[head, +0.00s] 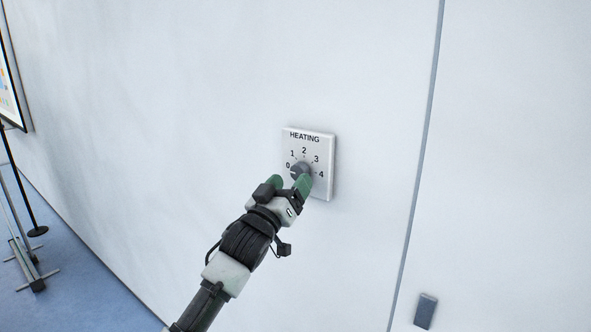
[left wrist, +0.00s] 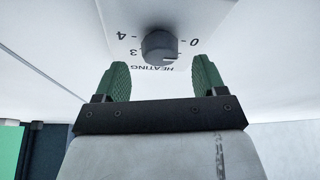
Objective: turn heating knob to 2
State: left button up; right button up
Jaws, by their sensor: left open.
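A white heating panel (head: 318,186) is mounted on the wall, marked HEATING with the numbers 0 to 4 in an arc. Its round dark grey knob (head: 300,170) sits below the numbers. In the left wrist view the knob (left wrist: 159,46) appears upside down with its panel, and a small pale mark shows near its lower edge. I cannot tell for sure which number it points to. My left gripper (head: 289,183) is open, just in front of the knob. Its green fingers (left wrist: 162,75) are spread wider than the knob, which lies ahead between them. My right gripper is not in view.
The white wall is mostly bare around the panel. A vertical grey seam (head: 416,180) runs to the right, with a small grey box (head: 425,311) low beside it. A stand (head: 26,255) and a screen (head: 11,85) are at the far left.

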aim_at(297, 174)
pick_arm(q)
jog(key=shift+p+x, duration=0.3)
jog(key=shift+x, duration=1.25)
jog(key=shift+c, duration=0.5)
jog(key=shift+f, duration=0.1)
jog(key=c, duration=0.8)
jog(key=shift+c, duration=0.2)
